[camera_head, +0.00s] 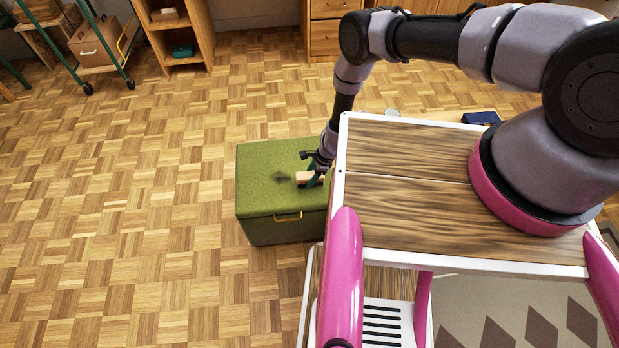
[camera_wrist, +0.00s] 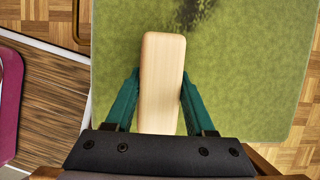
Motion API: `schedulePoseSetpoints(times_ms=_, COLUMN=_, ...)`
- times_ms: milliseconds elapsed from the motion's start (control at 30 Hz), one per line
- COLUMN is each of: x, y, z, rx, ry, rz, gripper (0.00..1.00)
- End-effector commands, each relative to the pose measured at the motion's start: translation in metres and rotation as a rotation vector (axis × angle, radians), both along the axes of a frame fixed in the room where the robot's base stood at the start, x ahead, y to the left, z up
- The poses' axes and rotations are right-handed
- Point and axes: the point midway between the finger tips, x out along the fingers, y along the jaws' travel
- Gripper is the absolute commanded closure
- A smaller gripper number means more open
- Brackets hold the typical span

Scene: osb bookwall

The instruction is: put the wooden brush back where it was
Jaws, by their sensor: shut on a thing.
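The wooden brush (camera_wrist: 161,75) is a pale, rounded wooden block in the wrist view. My gripper (camera_wrist: 161,88) has its teal fingers on either side of the brush and is shut on it. In the head view the brush (camera_head: 307,177) shows small at my gripper (camera_head: 315,178), over the right part of the green box's top (camera_head: 262,165). A dark shadow lies on the green top just beyond the brush. I cannot tell whether the brush touches the top. Its underside is hidden.
Open parquet floor (camera_head: 130,200) lies to the left. A wooden shelf (camera_head: 180,40) and a green-framed trolley (camera_head: 100,50) stand at the back left.

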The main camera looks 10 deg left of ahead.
Motion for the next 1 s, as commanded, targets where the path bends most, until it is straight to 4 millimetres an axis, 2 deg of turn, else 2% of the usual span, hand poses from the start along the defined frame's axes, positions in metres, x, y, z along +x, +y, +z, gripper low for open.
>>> schedulePoseSetpoints(times_ms=367, x=0.0, y=0.0, z=-0.004, rx=0.0, ry=0.0, rz=0.0, gripper=1.0)
schedulePoseSetpoints(times_ms=400, x=0.001, y=0.0, z=-0.005, rx=0.0, ry=0.0, rz=0.001, gripper=0.38)
schedulePoseSetpoints(times_ms=467, x=0.001, y=0.0, z=-0.004, rx=0.0, ry=0.0, rz=0.001, gripper=0.16)
schedulePoseSetpoints(times_ms=833, x=0.0, y=0.0, z=-0.002, rx=0.0, ry=0.0, rz=0.001, gripper=0.16)
schedulePoseSetpoints(times_ms=1000, x=0.003, y=-0.007, z=0.018, rx=-0.001, ry=0.0, rz=0.0, gripper=0.16)
